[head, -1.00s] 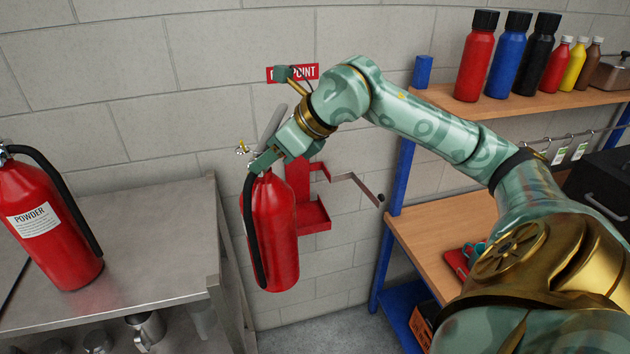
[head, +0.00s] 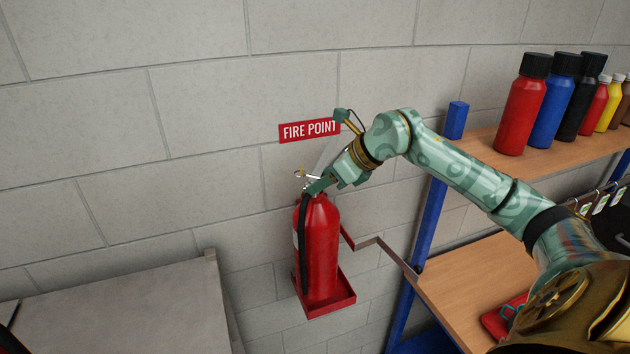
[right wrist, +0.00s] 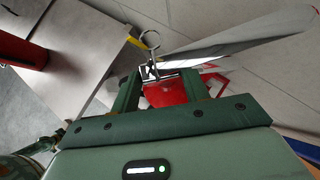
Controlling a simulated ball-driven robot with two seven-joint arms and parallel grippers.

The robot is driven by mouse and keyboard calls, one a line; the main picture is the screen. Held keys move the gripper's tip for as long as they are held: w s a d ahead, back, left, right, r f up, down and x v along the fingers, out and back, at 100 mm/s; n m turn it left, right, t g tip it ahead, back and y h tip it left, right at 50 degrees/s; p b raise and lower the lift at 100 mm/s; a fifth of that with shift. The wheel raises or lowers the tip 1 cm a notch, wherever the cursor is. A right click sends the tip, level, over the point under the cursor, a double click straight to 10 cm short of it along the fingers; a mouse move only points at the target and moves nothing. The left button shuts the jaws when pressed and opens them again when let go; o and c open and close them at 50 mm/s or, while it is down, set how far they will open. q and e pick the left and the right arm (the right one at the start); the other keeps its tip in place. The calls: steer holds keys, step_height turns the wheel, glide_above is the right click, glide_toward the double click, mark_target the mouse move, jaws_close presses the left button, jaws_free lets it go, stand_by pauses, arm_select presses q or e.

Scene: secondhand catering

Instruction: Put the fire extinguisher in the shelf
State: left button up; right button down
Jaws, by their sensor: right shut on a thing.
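A red fire extinguisher (head: 320,250) with a black hose hangs upright at the red wall bracket (head: 334,305), below the FIRE POINT sign. Its base is over or in the bracket's tray; I cannot tell if it rests there. My right gripper (head: 318,187) is shut on its top. In the right wrist view the fingers (right wrist: 165,92) close around the valve, with the ring pin and the red body (right wrist: 165,95) between and behind them. My left gripper is not in view.
A metal table (head: 120,315) is at lower left. A shelf unit with blue posts (head: 432,210) and wooden boards stands at right, with several bottles (head: 522,105) on top. A thin metal arm (head: 385,250) swings out beside the bracket.

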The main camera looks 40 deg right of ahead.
steer(key=w+d+f, duration=0.1)
steer(key=w+d+f+p, duration=0.1)
steer(key=d+f, duration=0.2)
steer(key=shift+w+d+f+p, duration=0.15)
steer(key=shift+w+f+p, duration=0.15)
steer(key=shift+w, duration=0.1)
steer(key=f+p, duration=0.1)
steer(key=f, duration=0.1)
steer(key=d+f+p, duration=0.1)
steer(key=f, duration=0.1)
steer(key=shift+w, duration=0.15)
steer(key=shift+f, duration=0.1)
steer(key=c, duration=0.8)
jaws_free()
steer(key=shift+a+f, duration=0.1)
steer(key=shift+f, duration=0.2)
steer(key=shift+o, duration=0.4)
steer(key=shift+s+a+r, duration=0.1)
steer(key=shift+s, duration=0.1)
steer(key=b+v, duration=0.3)
steer(key=v, duration=0.8)
steer(key=shift+s+r, duration=0.25)
steer(key=shift+s, duration=0.05)
